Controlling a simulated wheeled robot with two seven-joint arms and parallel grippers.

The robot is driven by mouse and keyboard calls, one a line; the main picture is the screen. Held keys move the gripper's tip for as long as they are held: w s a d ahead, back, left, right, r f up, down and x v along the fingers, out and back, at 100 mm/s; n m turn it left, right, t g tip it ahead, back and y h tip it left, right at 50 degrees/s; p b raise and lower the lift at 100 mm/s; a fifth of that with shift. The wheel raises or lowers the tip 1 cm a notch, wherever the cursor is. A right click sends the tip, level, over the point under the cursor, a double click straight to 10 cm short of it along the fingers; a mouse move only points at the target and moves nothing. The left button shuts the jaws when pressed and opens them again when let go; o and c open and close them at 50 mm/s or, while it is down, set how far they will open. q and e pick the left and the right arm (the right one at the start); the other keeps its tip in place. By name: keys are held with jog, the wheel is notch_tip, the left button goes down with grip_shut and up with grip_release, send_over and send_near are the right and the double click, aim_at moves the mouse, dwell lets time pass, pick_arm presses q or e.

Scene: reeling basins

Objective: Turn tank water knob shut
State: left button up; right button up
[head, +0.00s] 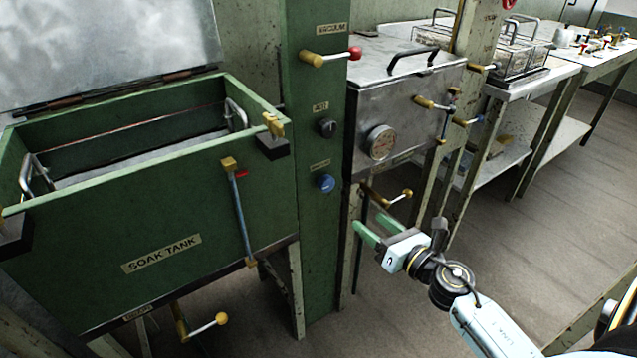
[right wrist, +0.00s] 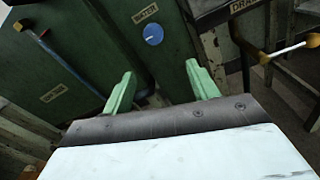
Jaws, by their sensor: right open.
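The water knob (head: 325,183) is a round blue knob on the green post, under a small label. In the right wrist view the blue knob (right wrist: 153,34) has a light pointer mark and the label above it reads WATER. The green soak tank (head: 215,223) stands left of the post with its lid raised. My right gripper (head: 371,228) is open and empty, to the right of the knob and lower in the head view. In the right wrist view its green fingers (right wrist: 160,85) stand apart, with the knob beyond and between them. The left gripper is not in view.
Above the blue knob are a dark knob (head: 327,128) and a red-tipped VACUUM lever (head: 330,56). A metal tank with a gauge (head: 381,142) stands right of the post. A drain lever (head: 393,198) sits below it. Open floor (head: 540,230) lies to the right.

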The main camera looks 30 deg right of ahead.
aim_at(330, 186)
jog(key=shift+n, duration=0.7)
jog(key=w, duration=0.4)
jog(key=w+a+r, duration=0.1)
jog(key=w, duration=0.3)
jog(key=w+a, duration=0.1)
jog(key=w, duration=0.3)
jog(key=shift+w+r, duration=0.25)
jog(key=shift+w, duration=0.15)
jog(key=shift+w+a, duration=0.1)
jog(key=shift+w, duration=0.45)
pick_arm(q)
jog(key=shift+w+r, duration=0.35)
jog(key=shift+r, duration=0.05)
pick_arm(e)
jog(key=shift+c, duration=0.5)
jog(key=c, duration=0.9)
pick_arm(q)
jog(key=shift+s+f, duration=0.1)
